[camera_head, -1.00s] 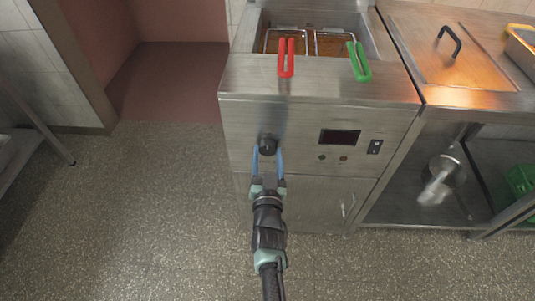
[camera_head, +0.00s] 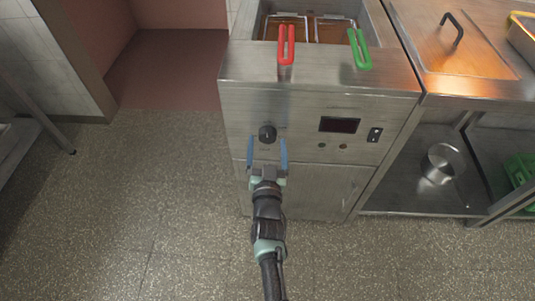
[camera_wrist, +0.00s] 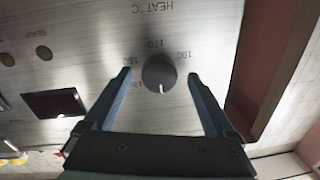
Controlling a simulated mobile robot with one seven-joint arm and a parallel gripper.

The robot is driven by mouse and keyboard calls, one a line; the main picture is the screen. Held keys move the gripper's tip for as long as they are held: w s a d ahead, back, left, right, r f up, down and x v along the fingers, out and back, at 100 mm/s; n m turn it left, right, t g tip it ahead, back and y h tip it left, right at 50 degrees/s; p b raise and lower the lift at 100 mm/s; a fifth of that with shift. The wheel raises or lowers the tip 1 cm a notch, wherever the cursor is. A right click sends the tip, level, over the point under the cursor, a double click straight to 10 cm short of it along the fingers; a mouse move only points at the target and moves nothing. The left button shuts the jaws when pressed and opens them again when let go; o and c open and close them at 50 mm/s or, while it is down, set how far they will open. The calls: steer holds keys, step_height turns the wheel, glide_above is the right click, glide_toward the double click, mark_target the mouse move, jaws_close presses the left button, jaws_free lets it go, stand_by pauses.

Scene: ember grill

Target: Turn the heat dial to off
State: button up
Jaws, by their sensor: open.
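The heat dial (camera_head: 267,133) is a round black knob on the fryer's steel front panel. In the wrist view the dial (camera_wrist: 159,73) sits under upside-down "HEAT °C" lettering, with temperature numbers around it. I cannot make out clearly which mark its pointer faces. My gripper (camera_head: 267,140) has blue fingers spread wide and holds nothing. Its tips are just below and in front of the dial in the head view. In the wrist view the gripper (camera_wrist: 159,75) has one finger on each side of the dial, with clear gaps.
A dark display (camera_head: 340,125), small indicator lights and a switch (camera_head: 374,134) are right of the dial. Fryer baskets with red (camera_head: 286,45) and green (camera_head: 359,49) handles sit above. A metal pot (camera_head: 441,164) is on the right shelf. The floor at left is clear.

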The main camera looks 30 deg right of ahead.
steer(key=p+v, duration=0.5)
steer(key=v, duration=0.7)
steer(key=shift+r, duration=0.1)
steer(key=w+a+r+n+t+y, duration=0.1)
steer(key=w+a+r, duration=0.1)
steer(key=w+r, duration=0.3)
steer(key=w+a+r+t+y, duration=0.1)
steer(key=w+a+r+t, duration=0.15)
steer(key=r, duration=0.55)
steer(key=w+a+r+n+t+y, duration=0.1)
steer(key=w+a+r, duration=0.1)
steer(key=w+r, duration=0.3)
steer(key=a+r+n+t+y, duration=0.1)
steer(key=a+r+y, duration=0.15)
steer(key=r, duration=0.75)
steer(key=a+r+n+t+y, duration=0.1)
steer(key=a+r+n+t, duration=0.15)
steer(key=r, duration=0.75)
steer(key=s+a+r+n+t+y, duration=0.1)
steer(key=s+a+r, duration=0.2)
steer(key=r, duration=0.5)
steer(key=s+a+r+n+t+y, duration=0.1)
steer(key=s+a+r+y, duration=0.1)
steer(key=r, duration=0.7)
steer(key=s+a+r+t, duration=0.2)
steer(key=s+r, duration=1.1)
step_height(320, 180, up, 12)
steer(key=p, duration=1.3)
steer(key=shift+w, duration=0.45)
